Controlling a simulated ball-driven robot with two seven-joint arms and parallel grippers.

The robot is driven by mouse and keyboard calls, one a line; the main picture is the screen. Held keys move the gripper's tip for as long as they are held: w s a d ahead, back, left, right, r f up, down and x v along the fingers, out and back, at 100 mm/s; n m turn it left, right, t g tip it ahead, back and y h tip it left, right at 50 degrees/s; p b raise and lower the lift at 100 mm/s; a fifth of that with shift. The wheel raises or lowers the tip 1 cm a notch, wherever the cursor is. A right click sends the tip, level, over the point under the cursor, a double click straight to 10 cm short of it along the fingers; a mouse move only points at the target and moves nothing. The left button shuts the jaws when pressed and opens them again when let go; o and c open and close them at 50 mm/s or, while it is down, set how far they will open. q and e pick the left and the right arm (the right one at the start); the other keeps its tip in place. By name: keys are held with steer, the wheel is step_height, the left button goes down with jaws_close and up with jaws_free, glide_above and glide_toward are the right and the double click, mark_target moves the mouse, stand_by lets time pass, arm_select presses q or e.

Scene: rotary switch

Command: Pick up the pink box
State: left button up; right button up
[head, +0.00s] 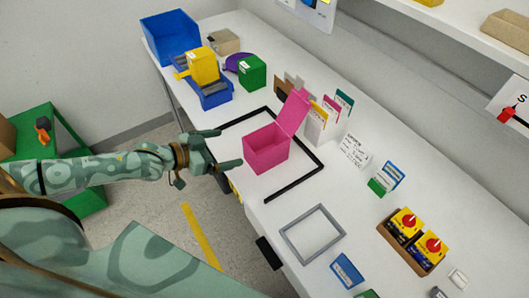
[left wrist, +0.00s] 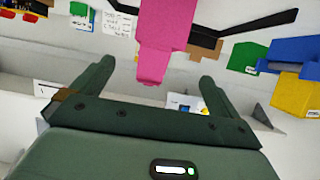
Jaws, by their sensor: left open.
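The pink box (head: 265,152) stands on the white table inside a black frame, with its lid raised on the right side. It also shows in the left wrist view (left wrist: 164,35), at the top centre beyond the fingers. My left gripper (head: 229,147) is open and empty, just left of the box, with its fingers pointing toward it. In the left wrist view, my left gripper (left wrist: 152,82) has its two fingers wide apart with nothing between them. A gap between the fingertips and the box cannot be judged exactly. My right gripper is not in view.
The black frame (head: 296,184) surrounds the box on the table (head: 235,27). Blue bins (head: 170,37), a yellow box (head: 203,66) and a green box (head: 252,72) stand behind left. File folders (head: 318,122) stand close right of the box. A grey frame (head: 312,234) lies in front.

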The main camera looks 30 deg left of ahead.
mark_target(253, 143)
arm_select(q)
steer(key=b+x, duration=0.4)
steer(key=x, duration=1)
steer(key=shift+w+d+f+b, duration=0.15)
steer(key=shift+f+b, duration=0.15)
steer(key=shift+b, duration=0.1)
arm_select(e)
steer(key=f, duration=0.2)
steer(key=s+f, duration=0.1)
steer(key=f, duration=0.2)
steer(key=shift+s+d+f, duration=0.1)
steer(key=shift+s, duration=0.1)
